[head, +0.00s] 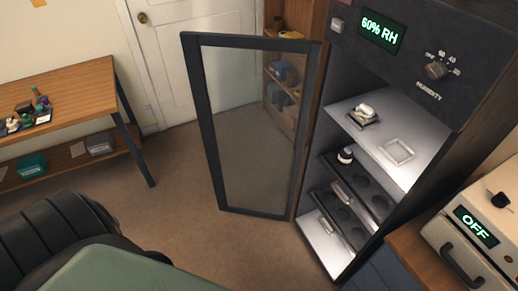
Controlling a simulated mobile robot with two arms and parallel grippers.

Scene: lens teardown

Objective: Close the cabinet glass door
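The cabinet (405,62) stands at the right of the head view, with a dark frame, a lit interior and a display reading 60% RH. Its glass door (250,130) has a dark frame and stands wide open to the left, hinged at the cabinet's left side. Inside, a small pale item sits on a dark base on the upper shelf (385,160), beside an empty clear tray (398,151). A lower dark rack holds a white-and-black item (346,155) and a slim light item. Neither of my grippers shows in this view.
A white box (480,225) with an OFF display and handle stands on a wooden surface at the lower right. A wooden table (85,85) with small items is at the left. A white door and a wooden shelf unit are behind. Bare floor (175,190) lies left of the glass door.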

